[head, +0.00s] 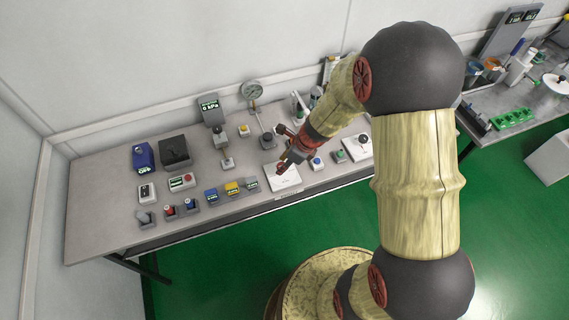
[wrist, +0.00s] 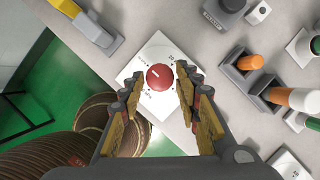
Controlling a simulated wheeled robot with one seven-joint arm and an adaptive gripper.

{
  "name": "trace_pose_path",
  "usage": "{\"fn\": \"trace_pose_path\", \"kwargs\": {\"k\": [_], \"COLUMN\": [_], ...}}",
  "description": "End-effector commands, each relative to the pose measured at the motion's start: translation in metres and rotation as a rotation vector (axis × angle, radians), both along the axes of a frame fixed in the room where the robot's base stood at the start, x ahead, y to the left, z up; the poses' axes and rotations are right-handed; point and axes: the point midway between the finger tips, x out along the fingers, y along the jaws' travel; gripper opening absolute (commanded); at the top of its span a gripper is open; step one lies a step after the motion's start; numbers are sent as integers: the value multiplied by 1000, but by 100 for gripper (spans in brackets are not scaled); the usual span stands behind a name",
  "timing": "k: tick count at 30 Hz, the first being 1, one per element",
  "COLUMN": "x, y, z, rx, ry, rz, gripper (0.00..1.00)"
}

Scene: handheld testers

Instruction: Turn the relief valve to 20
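A red round knob (wrist: 160,77) sits on a white square plate (wrist: 150,52) with small dial markings around it; I take it as the relief valve. A short pale line shows on the knob's top. In the head view the white plate (head: 285,184) lies near the bench's front edge, with the knob mostly hidden by my gripper. My gripper (wrist: 158,85) is open, one finger on each side of the knob, with gaps visible. It also shows in the head view (head: 284,166). I cannot tell its height over the plate.
On the grey bench (head: 100,215), a blue-button box (head: 317,163) and a green-button box (head: 340,156) stand right of the plate. Several small blue, yellow and grey testers (head: 232,188) stand to its left. A round gauge (head: 252,90) rises behind.

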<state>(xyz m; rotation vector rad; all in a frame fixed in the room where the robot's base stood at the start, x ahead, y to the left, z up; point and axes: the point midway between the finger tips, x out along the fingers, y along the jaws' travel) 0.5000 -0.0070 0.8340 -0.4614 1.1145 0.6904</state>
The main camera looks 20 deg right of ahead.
Motion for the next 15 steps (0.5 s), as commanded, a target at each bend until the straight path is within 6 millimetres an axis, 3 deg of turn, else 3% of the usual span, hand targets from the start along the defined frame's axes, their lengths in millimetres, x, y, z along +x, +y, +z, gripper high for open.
{"fn": "trace_pose_path", "kwargs": {"k": [15], "x": [0], "y": [0], "z": [0], "rx": [0], "ry": [0], "rz": [0], "gripper": [2]}}
